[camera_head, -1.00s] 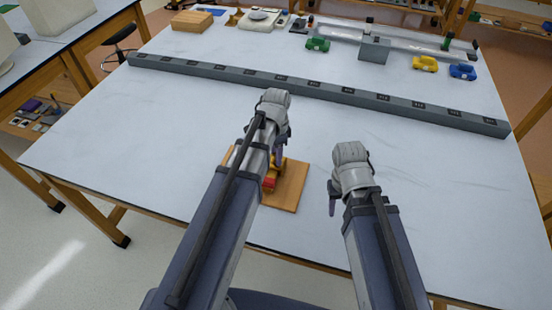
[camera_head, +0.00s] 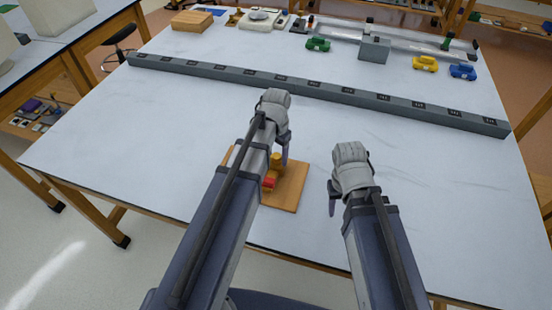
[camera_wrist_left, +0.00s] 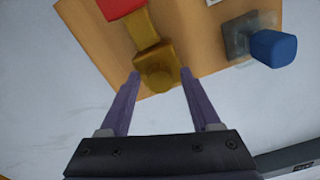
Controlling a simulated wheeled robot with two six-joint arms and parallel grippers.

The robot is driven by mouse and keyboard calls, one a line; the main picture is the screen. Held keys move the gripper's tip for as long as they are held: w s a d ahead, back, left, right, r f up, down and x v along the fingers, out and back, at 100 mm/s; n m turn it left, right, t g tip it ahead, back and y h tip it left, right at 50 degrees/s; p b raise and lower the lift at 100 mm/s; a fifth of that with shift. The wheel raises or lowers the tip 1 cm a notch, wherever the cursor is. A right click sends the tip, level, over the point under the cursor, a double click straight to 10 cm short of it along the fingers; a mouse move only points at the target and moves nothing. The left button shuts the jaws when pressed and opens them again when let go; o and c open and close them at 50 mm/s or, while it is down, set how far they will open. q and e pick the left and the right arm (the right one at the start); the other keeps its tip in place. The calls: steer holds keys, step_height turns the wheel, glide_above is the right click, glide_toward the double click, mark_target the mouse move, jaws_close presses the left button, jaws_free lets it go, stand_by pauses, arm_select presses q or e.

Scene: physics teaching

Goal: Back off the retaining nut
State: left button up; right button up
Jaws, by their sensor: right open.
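A wooden board (camera_head: 291,193) lies on the table beneath my left arm and fills the top of the left wrist view (camera_wrist_left: 95,40). It carries a brass fitting with a rounded brass nut (camera_wrist_left: 157,76) at its near end, a red part (camera_wrist_left: 118,8) and a blue knob (camera_wrist_left: 273,48) on a grey mount. My left gripper (camera_wrist_left: 160,84) is open, its purple fingers apart on either side of the nut with gaps visible. In the head view, my left forearm hides part of the board. My right gripper (camera_head: 333,203) is open and empty, right of the board.
A long grey rail (camera_head: 310,87) crosses the table behind the arms. Beyond it are green (camera_head: 318,44), yellow (camera_head: 425,63) and blue (camera_head: 462,71) toy cars, a track and a scale. The tabletop around the board is clear.

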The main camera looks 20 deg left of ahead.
mark_target(277, 156)
arm_select(q)
steer(key=shift+o, duration=0.3)
step_height(277, 156, up, 8)
steer(key=p, duration=0.8)
steer(key=shift+f, duration=0.1)
arm_select(e)
step_height(277, 156, up, 8)
steer(key=shift+f, duration=0.15)
arm_select(q)
steer(key=shift+y, duration=0.6)
steer(key=s+d+f+b, duration=0.2)
steer(key=s+d, duration=0.1)
steer(key=s, duration=0.1)
steer(key=s+d+f+b, duration=0.2)
steer(key=s+d+b, duration=0.1)
steer(key=s+d, duration=0.1)
steer(key=s+d+f+b, duration=0.2)
steer(key=s+d+f, duration=0.1)
steer(key=s, duration=0.3)
steer(key=shift+s+d+f, duration=0.1)
steer(key=shift+s+d, duration=0.1)
steer(key=shift+d, duration=0.05)
arm_select(e)
step_height(277, 156, down, 7)
steer(key=shift+f, duration=0.15)
